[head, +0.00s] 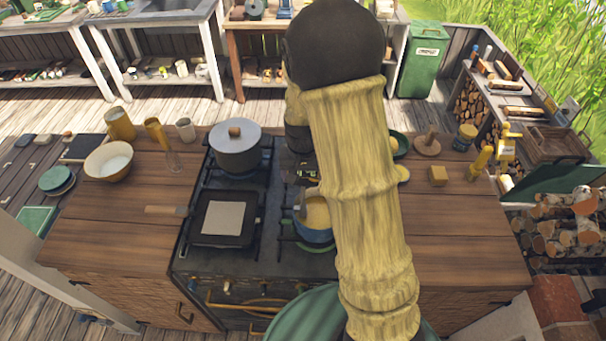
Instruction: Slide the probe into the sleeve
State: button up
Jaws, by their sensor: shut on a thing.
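My gripper (305,173) is partly visible beyond my raised arm, pointing down over the back of the stove, above and behind a blue pot (313,232) with yellow contents. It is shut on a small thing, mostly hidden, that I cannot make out. I cannot pick out the probe or the sleeve for certain. My pale yellow forearm covers the right part of the stove and the counter beside it.
On the stove stand a grey lidded pot (235,158) and a square pan (226,219) with a pale sheet. Left are a bowl (108,160) and cups. Right are a wooden block (438,175) and yellow bottles (481,161). The front right counter (465,235) is clear.

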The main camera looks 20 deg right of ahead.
jog(key=b, duration=0.5)
send_over(303, 208)
jog(key=shift+w+d+f, duration=0.1)
jog(key=shift+w+f, duration=0.05)
jog(key=shift+f, duration=1.7)
jog(key=shift+w+f, duration=0.15)
jog(key=shift+f, duration=1.65)
jog(key=o, duration=1.2)
jog(key=shift+c, duration=0.2)
jog(key=shift+r, duration=0.15)
notch_tip(303, 208, up, 17)
jog(key=s+b, duration=0.2)
jog(key=b, duration=0.1)
jog(key=shift+a, duration=0.3)
jog(key=s+f+n+t, duration=0.1)
jog(key=s+f+n, duration=0.2)
jog(key=s+f, duration=0.8)
jog(key=shift+s+d+n+b, duration=0.3)
jog(key=shift+s, duration=0.35)
